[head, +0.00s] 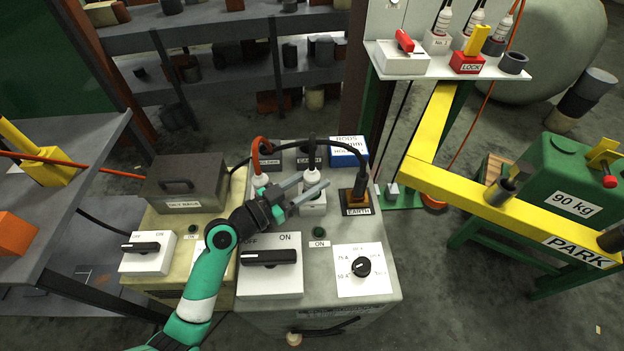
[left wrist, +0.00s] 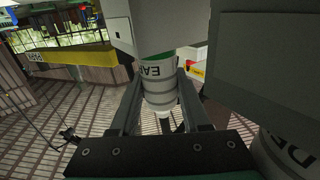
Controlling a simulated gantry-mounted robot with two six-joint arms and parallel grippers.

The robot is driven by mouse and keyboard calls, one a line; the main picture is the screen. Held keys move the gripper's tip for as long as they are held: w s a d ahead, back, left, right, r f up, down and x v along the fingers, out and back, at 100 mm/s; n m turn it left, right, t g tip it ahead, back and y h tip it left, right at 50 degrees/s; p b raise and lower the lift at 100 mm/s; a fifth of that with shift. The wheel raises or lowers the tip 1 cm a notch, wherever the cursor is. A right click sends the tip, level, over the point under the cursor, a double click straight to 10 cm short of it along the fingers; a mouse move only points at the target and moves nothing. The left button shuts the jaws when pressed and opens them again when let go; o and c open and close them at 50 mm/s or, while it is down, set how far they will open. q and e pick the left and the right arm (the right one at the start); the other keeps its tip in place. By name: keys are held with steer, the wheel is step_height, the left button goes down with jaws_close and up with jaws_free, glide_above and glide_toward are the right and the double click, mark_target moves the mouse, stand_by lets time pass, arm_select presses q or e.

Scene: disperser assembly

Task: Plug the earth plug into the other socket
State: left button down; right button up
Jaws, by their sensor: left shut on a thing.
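The earth plug (head: 312,175) is a pale cylinder with grey rings and a green band; its label reads upside down in the left wrist view (left wrist: 160,88). My left gripper (head: 315,183) is shut on it, one finger on each side. The plug's banded end meets a light grey block in the left wrist view; I cannot tell whether it is fully seated. In the head view, a small white socket block (head: 313,198) lies just below it. My right gripper is not in view.
A second plug (head: 260,182) with a red cable stands close left of the gripper. A black cable arches over the cabinet top. A switch box (head: 270,278) and a dial panel (head: 363,269) lie in front; a yellow PARK beam (head: 500,207) is at right.

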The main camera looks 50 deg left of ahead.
arm_select(q)
steer(key=shift+f, duration=0.2)
steer(key=shift+c, duration=1.5)
jaws_free()
step_height(320, 180, up, 3)
steer(key=shift+r+p, duration=0.1)
steer(key=shift+p, duration=0.9)
steer(key=s+d+r+p, duration=0.7)
steer(key=s+r, duration=0.2)
steer(key=s, duration=0.3)
steer(key=shift+d+r, duration=0.15)
steer(key=shift+r, duration=0.25)
steer(key=shift+p, duration=0.3)
